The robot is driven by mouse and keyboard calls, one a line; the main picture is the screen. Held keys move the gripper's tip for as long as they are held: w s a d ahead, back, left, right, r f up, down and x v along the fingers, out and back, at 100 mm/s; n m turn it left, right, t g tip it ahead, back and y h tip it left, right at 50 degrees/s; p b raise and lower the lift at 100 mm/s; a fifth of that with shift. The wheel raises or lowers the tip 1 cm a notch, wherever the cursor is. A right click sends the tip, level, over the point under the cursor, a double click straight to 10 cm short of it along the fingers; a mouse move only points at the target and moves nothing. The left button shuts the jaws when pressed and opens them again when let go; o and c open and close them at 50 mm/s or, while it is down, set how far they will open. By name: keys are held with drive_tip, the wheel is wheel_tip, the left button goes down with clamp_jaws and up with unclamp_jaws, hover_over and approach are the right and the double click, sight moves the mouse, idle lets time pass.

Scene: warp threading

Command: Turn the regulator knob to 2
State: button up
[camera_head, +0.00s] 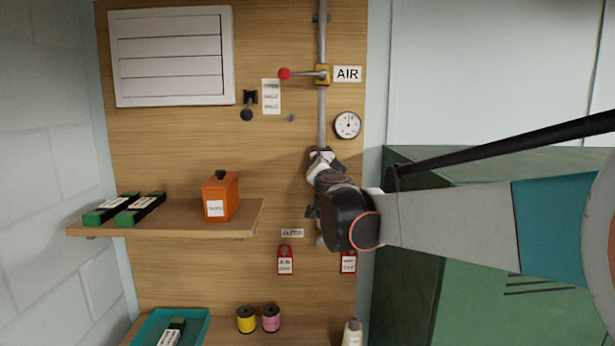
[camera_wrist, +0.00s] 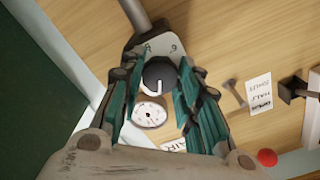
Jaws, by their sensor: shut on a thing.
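The regulator knob (camera_wrist: 159,71) is round and dark with a white pointer line, which points toward the bottom of the wrist view. It sits on the grey regulator body (camera_wrist: 147,45), where a few digits show beyond the knob; a 6 is readable. My gripper (camera_wrist: 158,78) has its green-padded fingers on both sides of the knob, shut on it. In the head view my gripper (camera_head: 321,170) is at the pipe below the gauge and hides the knob. The other dial marks are hidden or too small to read.
A round gauge (camera_head: 347,125) is just above right of my gripper. Higher up are the AIR label (camera_head: 347,74) and a valve lever with a red ball (camera_head: 284,74). A shelf (camera_head: 250,218) with an orange box (camera_head: 221,197) stands to the left. Red tags (camera_head: 285,262) hang below.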

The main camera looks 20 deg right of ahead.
drive_tip(key=n, duration=0.5)
drive_tip(key=shift+s+f+n+b, duration=0.1)
drive_tip(key=shift+s+n+b, duration=0.1)
drive_tip(key=shift+n+b, duration=0.15)
idle(0.5)
drive_tip(key=o, duration=1.1)
drive_tip(key=shift+w, duration=0.1)
drive_tip(key=shift+a, duration=0.1)
drive_tip(key=v, duration=1.1)
drive_tip(key=shift+s, duration=0.45)
